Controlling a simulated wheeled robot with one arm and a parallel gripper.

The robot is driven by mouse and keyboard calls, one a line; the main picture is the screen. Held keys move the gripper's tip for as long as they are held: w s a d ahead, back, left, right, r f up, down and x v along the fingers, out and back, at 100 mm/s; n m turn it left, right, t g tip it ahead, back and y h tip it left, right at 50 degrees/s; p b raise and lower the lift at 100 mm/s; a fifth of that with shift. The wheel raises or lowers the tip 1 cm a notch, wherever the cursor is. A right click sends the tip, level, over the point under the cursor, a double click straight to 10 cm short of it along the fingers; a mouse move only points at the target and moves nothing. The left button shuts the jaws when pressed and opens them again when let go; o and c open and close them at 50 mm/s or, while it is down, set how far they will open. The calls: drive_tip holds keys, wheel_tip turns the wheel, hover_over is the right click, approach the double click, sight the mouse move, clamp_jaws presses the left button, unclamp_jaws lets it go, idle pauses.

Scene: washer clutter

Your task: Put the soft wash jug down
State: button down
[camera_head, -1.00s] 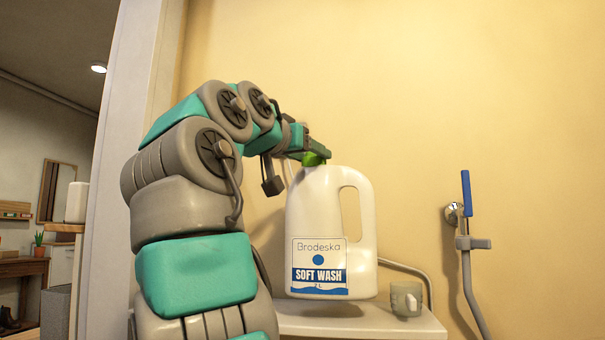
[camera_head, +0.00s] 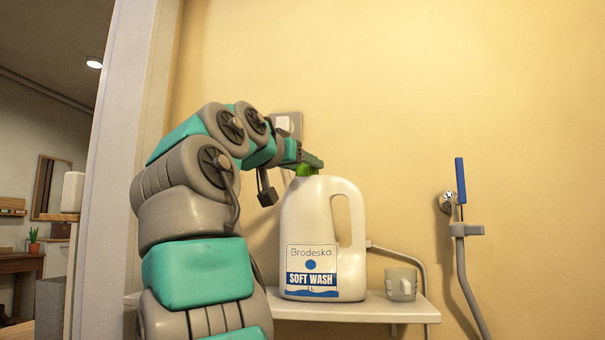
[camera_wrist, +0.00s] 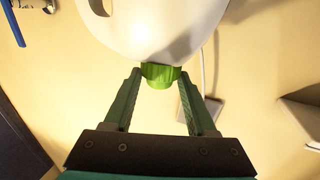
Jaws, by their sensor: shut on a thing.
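The soft wash jug (camera_head: 310,240) is a white bottle with a handle on its right, a blue-and-white label and a green cap. It is upright over the white shelf (camera_head: 375,308), its base at the level of the shelf top. I cannot tell whether it touches. My gripper (camera_head: 312,163) comes from the left and is shut on the green cap. In the wrist view, the cap (camera_wrist: 160,75) sits between the fingertips of my gripper (camera_wrist: 160,80), with the white jug body (camera_wrist: 150,28) beyond.
A small pale mug (camera_head: 400,284) stands on the shelf right of the jug. A pipe (camera_head: 420,265) runs behind it. A blue-handled shower fitting (camera_head: 460,182) hangs on the wall at right. A wall switch (camera_head: 287,123) is behind my wrist.

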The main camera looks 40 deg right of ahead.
idle(0.3)
drive_tip(key=shift+c, duration=1)
unclamp_jaws()
drive_tip(key=shift+a, duration=0.15)
drive_tip(key=b+v, duration=0.1)
drive_tip(key=v, duration=1)
drive_tip(key=shift+s+a, duration=0.2)
drive_tip(key=shift+a, duration=0.15)
